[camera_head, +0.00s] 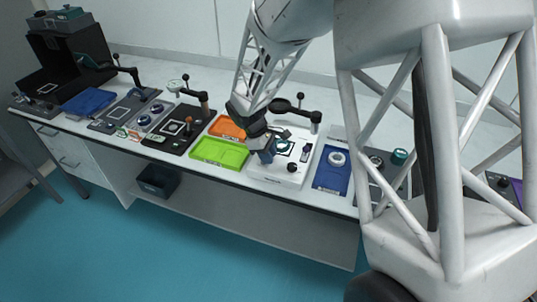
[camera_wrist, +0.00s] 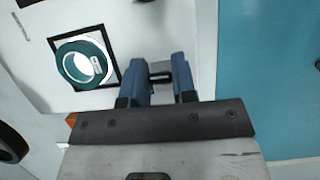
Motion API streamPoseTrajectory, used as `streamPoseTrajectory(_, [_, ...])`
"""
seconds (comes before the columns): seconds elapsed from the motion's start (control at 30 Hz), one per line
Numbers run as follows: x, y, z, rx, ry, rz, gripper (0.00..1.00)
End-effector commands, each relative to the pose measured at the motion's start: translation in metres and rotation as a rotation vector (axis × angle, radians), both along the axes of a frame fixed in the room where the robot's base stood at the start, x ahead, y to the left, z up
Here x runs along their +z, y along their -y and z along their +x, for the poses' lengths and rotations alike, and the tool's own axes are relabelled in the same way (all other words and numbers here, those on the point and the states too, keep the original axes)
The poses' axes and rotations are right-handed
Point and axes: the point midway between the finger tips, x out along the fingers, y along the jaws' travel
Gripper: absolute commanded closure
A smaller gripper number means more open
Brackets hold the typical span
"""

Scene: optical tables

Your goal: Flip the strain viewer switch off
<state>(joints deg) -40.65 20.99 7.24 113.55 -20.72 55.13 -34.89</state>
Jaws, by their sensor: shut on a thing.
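The strain viewer (camera_head: 262,170) is a white-based unit on the bench, with a black-framed square stage, a front knob (camera_head: 292,167) and a dark arm behind. In the wrist view its white top (camera_wrist: 120,20) carries a teal ring (camera_wrist: 68,65) on the stage. My gripper (camera_head: 268,155) is low over the front left of the unit. In the wrist view its blue fingers (camera_wrist: 160,62) stand on either side of a small dark switch (camera_wrist: 160,76) near the front edge and are shut on it. The fingers partly hide the switch, and its on or off position cannot be told.
Green tray (camera_head: 220,152) and orange tray (camera_head: 226,127) lie left of the viewer. A blue mat with a white ring (camera_head: 337,158) lies right. Several other instruments line the bench. The floor (camera_head: 150,245) in front is clear.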

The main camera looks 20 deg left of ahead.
Motion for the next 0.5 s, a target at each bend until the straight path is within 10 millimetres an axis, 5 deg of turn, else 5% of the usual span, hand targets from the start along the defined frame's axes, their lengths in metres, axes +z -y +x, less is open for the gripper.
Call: streamPoseTrajectory(0.5, [0.001, -0.005, -0.0004, 0.001, 0.0, -0.109, 0.98])
